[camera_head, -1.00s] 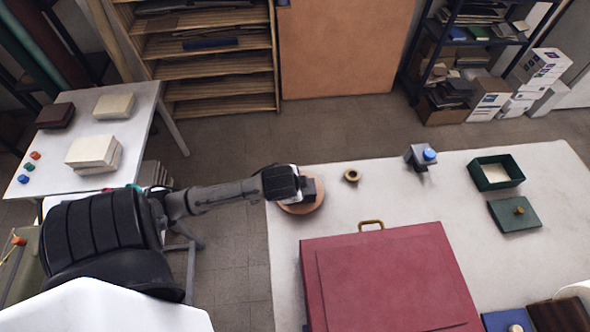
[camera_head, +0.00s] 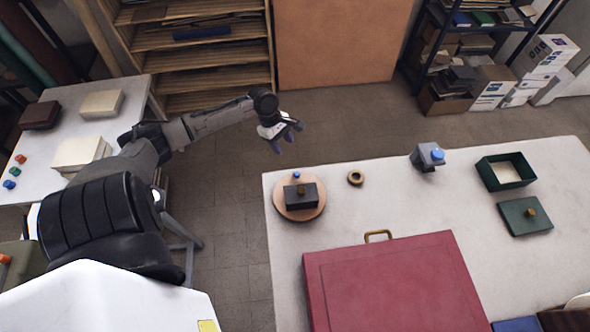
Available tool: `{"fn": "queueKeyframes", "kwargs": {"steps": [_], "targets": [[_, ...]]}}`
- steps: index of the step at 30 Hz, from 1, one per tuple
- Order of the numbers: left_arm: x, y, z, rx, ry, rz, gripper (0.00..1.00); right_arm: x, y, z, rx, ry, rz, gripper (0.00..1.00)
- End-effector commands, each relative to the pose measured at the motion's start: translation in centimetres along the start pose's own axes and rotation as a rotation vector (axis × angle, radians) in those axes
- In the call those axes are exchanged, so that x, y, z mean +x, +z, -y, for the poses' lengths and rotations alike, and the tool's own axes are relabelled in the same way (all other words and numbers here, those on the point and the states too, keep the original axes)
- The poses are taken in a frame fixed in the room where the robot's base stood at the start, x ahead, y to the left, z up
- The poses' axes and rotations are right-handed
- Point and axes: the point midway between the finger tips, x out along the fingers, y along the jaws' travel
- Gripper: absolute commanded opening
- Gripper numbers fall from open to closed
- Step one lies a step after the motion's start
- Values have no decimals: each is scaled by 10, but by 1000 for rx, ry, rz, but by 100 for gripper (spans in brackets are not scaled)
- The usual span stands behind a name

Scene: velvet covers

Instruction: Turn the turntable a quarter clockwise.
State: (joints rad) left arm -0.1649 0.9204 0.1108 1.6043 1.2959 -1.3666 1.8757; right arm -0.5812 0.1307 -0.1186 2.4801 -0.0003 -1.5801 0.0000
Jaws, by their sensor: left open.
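The turntable (camera_head: 309,213) is a round wooden disc at the left end of the pale table. A dark box (camera_head: 301,196) with a brass knob stands on it, and a small blue marker (camera_head: 296,175) sits near its far rim. My left gripper (camera_head: 288,139) is open and empty. It hangs beyond the table's far edge, up and slightly left of the turntable and apart from it. My right gripper is not in view.
On the table (camera_head: 400,190) are a brass ring (camera_head: 356,177), a grey block with a blue knob (camera_head: 428,157), an open green box (camera_head: 506,171), its green lid (camera_head: 526,216) and a large red case (camera_head: 395,285). A white side table (camera_head: 55,190) stands left.

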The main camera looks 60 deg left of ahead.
Motion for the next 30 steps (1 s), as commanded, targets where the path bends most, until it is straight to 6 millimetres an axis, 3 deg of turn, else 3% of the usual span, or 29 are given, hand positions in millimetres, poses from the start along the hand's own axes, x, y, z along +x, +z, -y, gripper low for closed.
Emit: {"fn": "queueKeyframes", "kwargs": {"steps": [7,21,30], "targets": [[17,0,0,-55,-2,2,50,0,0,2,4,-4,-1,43],[101,0,0,-52,-1,0,50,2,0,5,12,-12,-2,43],[132,0,1,-49,-1,-1,50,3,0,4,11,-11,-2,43]]}}
